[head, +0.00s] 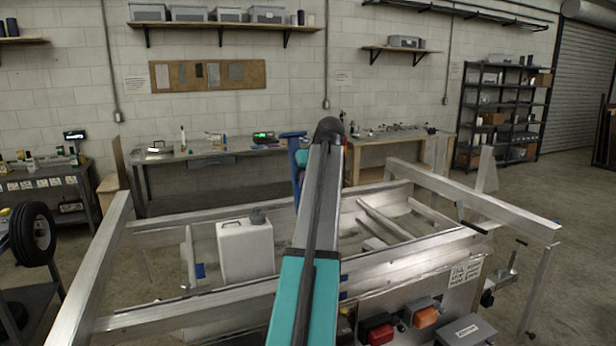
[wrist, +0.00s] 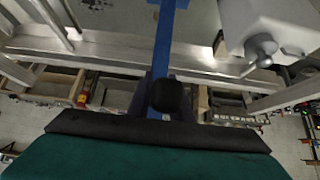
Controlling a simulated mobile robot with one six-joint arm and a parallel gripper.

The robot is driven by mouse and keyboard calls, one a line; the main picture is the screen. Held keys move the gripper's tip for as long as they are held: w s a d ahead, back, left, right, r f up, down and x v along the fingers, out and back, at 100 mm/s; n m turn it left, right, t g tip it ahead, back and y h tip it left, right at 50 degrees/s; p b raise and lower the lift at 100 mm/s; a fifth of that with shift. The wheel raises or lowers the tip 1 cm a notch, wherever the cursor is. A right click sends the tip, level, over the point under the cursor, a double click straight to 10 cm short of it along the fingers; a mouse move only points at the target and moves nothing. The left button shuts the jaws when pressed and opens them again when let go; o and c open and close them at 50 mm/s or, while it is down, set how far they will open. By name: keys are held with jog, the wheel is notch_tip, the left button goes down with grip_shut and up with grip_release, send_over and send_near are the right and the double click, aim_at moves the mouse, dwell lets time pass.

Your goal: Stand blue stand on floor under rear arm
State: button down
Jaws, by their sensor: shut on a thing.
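The blue stand (head: 294,165) is upright with a flat top, just left of my arm's far end in the head view. In the wrist view it shows as a blue post (wrist: 167,35) running up from the jaws. My gripper (wrist: 166,98) is shut on it; in the head view the jaws are mostly hidden behind my arm. The aluminium trailer frame (head: 210,303) lies below, with a raised beam arm at its left (head: 92,268) and another at its right (head: 480,198). Which one is the rear arm I cannot tell. The stand's foot is hidden.
A white tank (head: 245,250) with a grey cap stands in the frame, left of my arm. Workbenches (head: 215,160) line the wall behind. A wheel on a cart (head: 32,234) is at the left. Open floor (head: 570,270) lies to the right.

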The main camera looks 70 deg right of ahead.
jog(key=shift+f, duration=0.45)
jog(key=c, duration=1.8)
grip_release()
jog(key=shift+a+f, duration=0.1)
jog(key=shift+f, duration=0.3)
jog(key=shift+o, duration=0.9)
jog(key=shift+w+d, duration=0.15)
jog(key=shift+d, duration=0.2)
jog(key=shift+a+r, duration=0.15)
jog(key=shift+r, duration=0.15)
jog(key=shift+b+v, duration=1.9)
jog(key=shift+v, duration=4.15)
